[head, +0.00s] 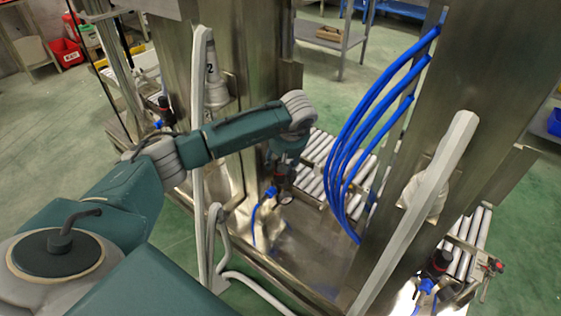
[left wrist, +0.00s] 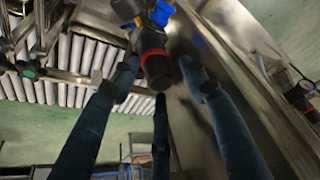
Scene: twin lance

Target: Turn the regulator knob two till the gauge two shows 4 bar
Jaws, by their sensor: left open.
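A regulator (head: 283,196) with a blue fitting and a small round gauge (head: 286,198) stands low on the metal machine in the middle of the head view. My left gripper (head: 286,172) points down at it and hides its top. In the left wrist view, the black regulator knob (left wrist: 156,72) with a red ring lies between the open fingers of the left gripper (left wrist: 160,78). I cannot tell whether they touch it. The gauge reading is too small to read. A "2" shows on a grey cylinder (head: 214,88) at the upper left. My right gripper is not visible.
Another regulator (head: 437,264) with a red ring is at the lower right, and one more (head: 165,106) is at the left. Blue hoses (head: 345,140) arc right of my gripper. A pale post (head: 198,130) and a slanted pale bar (head: 425,200) stand close by.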

